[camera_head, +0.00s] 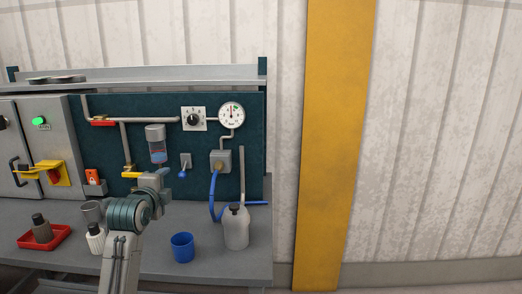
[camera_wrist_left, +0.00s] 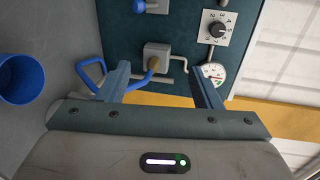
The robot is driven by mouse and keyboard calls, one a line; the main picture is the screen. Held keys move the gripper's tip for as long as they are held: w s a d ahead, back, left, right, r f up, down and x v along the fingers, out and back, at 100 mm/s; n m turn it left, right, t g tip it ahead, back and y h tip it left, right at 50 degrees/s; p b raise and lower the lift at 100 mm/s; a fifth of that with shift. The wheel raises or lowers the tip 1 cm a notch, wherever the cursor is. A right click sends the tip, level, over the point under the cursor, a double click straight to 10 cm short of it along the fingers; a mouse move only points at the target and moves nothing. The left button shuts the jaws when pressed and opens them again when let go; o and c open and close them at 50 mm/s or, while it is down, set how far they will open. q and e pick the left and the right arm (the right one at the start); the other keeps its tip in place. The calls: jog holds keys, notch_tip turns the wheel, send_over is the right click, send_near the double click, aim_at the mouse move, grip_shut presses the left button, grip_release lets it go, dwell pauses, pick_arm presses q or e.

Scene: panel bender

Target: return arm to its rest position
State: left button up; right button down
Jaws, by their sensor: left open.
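My left arm comes up from the bottom of the head view, in front of the bench and its dark teal panel (camera_head: 255,120). My left gripper (camera_head: 166,177) is near the lower middle of that panel, partly hidden by my own wrist. In the left wrist view the two fingers of my left gripper (camera_wrist_left: 163,80) are spread apart with nothing between them. Beyond the fingers is a grey box (camera_wrist_left: 157,54) with a brass fitting and a blue hose (camera_wrist_left: 88,75). I cannot tell how far the fingers are from the panel. My right gripper is in neither view.
A blue cup (camera_head: 182,247), a pale bottle (camera_head: 236,230) and a red tray (camera_head: 44,237) stand on the grey bench (camera_head: 215,264). A gauge (camera_head: 231,115) and a dial (camera_head: 194,119) are on the panel. A yellow column (camera_head: 334,150) stands to the right.

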pick_arm(q)
jog(key=s+f+n+g, duration=0.35)
jog(key=s+f, duration=0.55)
jog(key=f, duration=0.3)
jog(key=s+f+n+g, duration=0.2)
jog(key=s+f+n, duration=0.2)
jog(key=s+f, duration=0.6)
jog(key=s+f+n+g+y, duration=0.1)
jog(key=s+f+n+g, duration=0.35)
jog(key=s, duration=1.05)
jog(key=s+f+n+g, duration=0.2)
jog(key=s+f+n, duration=0.55)
jog(key=s, duration=0.75)
jog(key=a+f+m+g, duration=0.2)
jog(key=a+f, duration=0.1)
jog(key=f, duration=2.7)
jog(key=s+a+f, duration=0.1)
jog(key=s+f, duration=1.6)
jog(key=f, duration=0.3)
jog(key=shift+a+n+g, duration=0.25)
jog(key=shift+n+g, duration=0.1)
jog(key=shift+g, duration=0.05)
jog(key=shift+s, duration=0.1)
